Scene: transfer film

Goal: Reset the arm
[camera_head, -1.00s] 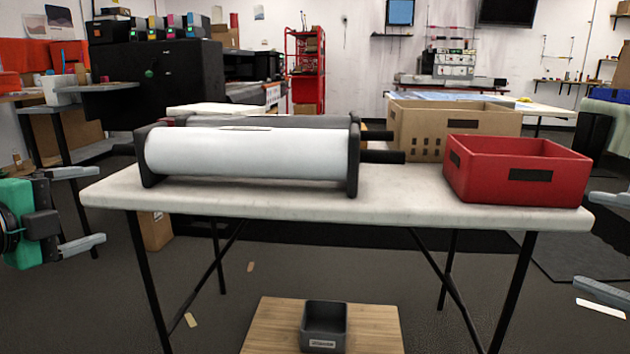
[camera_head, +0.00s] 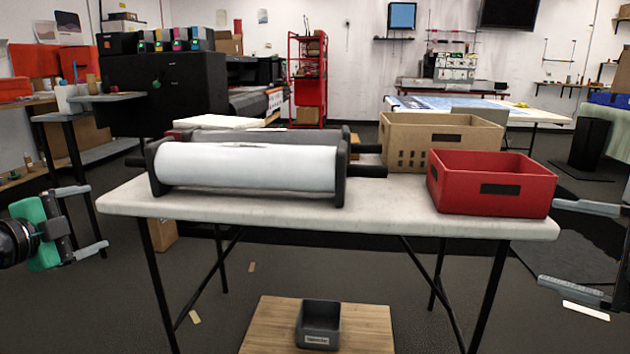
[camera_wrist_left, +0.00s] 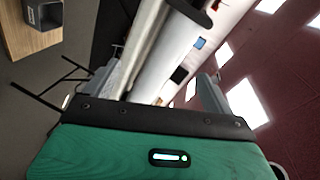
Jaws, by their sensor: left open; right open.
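My left gripper (camera_head: 84,222) is at the left edge of the head view, left of the white table (camera_head: 400,216). Its two fingers are spread apart with nothing between them. In the left wrist view its fingers (camera_wrist_left: 160,85) are also apart. My right gripper (camera_head: 583,243) is at the right edge of the head view, right of the table, its fingers apart and empty, partly cut off by the frame. A white film roll (camera_head: 245,167) in a black stand lies on the table's left half. A red box (camera_head: 490,183) sits on its right end.
A cardboard box (camera_head: 440,138) stands behind the red box. A small grey bin (camera_head: 318,325) rests on a wooden board (camera_head: 268,335) low in front of the table. A red shelf (camera_head: 309,80) and a black cabinet (camera_head: 170,90) stand farther back. Grey floor is open around the table.

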